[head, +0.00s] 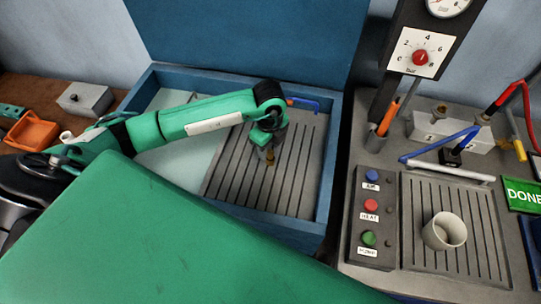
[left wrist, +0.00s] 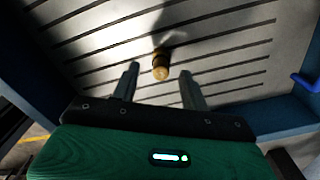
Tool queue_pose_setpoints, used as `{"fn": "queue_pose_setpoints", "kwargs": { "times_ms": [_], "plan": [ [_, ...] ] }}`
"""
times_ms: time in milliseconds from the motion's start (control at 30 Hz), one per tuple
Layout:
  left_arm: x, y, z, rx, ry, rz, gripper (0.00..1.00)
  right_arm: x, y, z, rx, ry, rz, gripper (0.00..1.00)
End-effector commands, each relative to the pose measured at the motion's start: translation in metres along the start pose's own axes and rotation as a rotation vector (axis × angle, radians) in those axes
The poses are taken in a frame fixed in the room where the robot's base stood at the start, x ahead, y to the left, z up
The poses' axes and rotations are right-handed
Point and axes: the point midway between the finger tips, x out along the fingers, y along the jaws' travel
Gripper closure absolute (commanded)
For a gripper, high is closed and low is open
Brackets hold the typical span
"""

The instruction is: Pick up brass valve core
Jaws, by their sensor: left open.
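The brass valve core (head: 270,157) is a small golden piece on the grey slatted floor (head: 292,175) of the blue open-lidded box. In the left wrist view the brass valve core (left wrist: 161,66) lies just beyond the gap between my fingertips. My left gripper (head: 268,147) points down into the box, right by the core. In the left wrist view my left gripper (left wrist: 158,72) is open, with two separate fingers and nothing between them. The gripper partly hides the core in the head view. My right gripper is not in view.
The blue box's walls (head: 325,180) surround my left gripper, and its raised lid (head: 245,40) stands behind. A blue hooked rod (head: 303,103) is at the back wall. To the right are a button panel (head: 370,215) and a grey cup (head: 444,232) on a slatted tray.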

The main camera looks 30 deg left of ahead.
Motion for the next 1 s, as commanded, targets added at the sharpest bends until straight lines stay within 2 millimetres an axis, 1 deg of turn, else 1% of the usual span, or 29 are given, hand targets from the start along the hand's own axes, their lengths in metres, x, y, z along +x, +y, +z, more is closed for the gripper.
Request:
{"fn": "queue_pose_setpoints", "kwargs": {
  "times_ms": [33, 100, 233, 333, 500, 533, 667, 700, 767, 1000],
  "plan": [
    [0.004, 0.0, -0.001, -0.001, 0.002, 0.005, 0.55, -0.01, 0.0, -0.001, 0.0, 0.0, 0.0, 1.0],
    [0.014, -0.001, -0.002, -0.001, 0.001, 0.004, 0.55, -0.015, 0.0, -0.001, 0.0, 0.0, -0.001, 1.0],
    [0.031, -0.002, -0.001, -0.001, 0.0, 0.003, 0.55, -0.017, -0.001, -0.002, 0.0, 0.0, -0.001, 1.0],
    [0.037, -0.002, -0.002, 0.0, 0.001, 0.0, 0.55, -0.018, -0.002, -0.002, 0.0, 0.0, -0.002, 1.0],
    [0.037, -0.002, -0.001, 0.0, 0.001, 0.0, 0.55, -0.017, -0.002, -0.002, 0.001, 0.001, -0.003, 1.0],
    [0.037, -0.002, -0.001, 0.0, 0.001, 0.0, 0.57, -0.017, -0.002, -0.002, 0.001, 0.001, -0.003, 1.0],
    [0.037, -0.002, -0.001, 0.0, 0.001, 0.0, 0.82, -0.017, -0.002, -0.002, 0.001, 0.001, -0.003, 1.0],
    [0.037, -0.002, -0.001, 0.0, 0.001, 0.0, 0.9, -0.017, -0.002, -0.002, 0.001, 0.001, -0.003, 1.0],
    [0.037, -0.002, -0.001, 0.0, 0.001, 0.0, 1.0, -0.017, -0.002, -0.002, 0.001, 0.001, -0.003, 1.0],
    [0.036, -0.002, -0.001, 0.0, 0.001, 0.0, 1.0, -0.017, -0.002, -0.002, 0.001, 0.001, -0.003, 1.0]
  ]
}}
